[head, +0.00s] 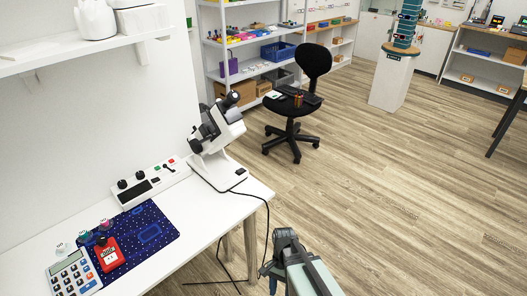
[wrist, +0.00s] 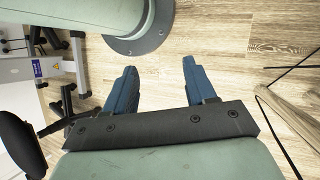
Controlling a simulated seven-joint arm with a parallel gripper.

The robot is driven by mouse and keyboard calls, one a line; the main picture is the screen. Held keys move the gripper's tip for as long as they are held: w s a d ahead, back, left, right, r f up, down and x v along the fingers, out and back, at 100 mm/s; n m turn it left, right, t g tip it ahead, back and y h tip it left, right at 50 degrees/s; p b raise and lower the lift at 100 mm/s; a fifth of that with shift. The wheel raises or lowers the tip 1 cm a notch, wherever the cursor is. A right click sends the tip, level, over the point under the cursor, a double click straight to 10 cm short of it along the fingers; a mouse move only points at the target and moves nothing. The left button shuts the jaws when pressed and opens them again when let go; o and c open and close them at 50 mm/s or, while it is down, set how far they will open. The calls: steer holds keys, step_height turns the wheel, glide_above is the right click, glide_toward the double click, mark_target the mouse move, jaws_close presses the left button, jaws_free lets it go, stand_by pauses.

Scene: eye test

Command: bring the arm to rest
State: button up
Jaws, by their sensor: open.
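My gripper (wrist: 159,65) shows in the wrist view. Its two blue fingers stand well apart with nothing between them, over the wood floor and close to a pale green round base that looks like my own. In the head view, part of my pale green and dark grey arm shows at the bottom, to the right of the white table (head: 203,225). The arm appears clear of the table edge in that view.
On the table are a white microscope (head: 216,140), a control box (head: 150,185), a blue patterned mat (head: 150,233), a red device (head: 109,255) and a calculator (head: 73,275). A black cable (head: 267,225) hangs near my arm. A black chair (head: 290,110) stands behind; floor (head: 400,200) at right is clear.

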steer(key=s+d+f+n, duration=0.3)
steer(key=s+d+f, duration=0.2)
steer(key=s+f, duration=0.2)
steer(key=s+d+f+n, duration=0.4)
steer(key=s+d+f, duration=0.2)
steer(key=s, duration=0.5)
step_height(320, 180, down, 2)
steer(key=shift+f+g, duration=0.1)
steer(key=shift+g, duration=0.3)
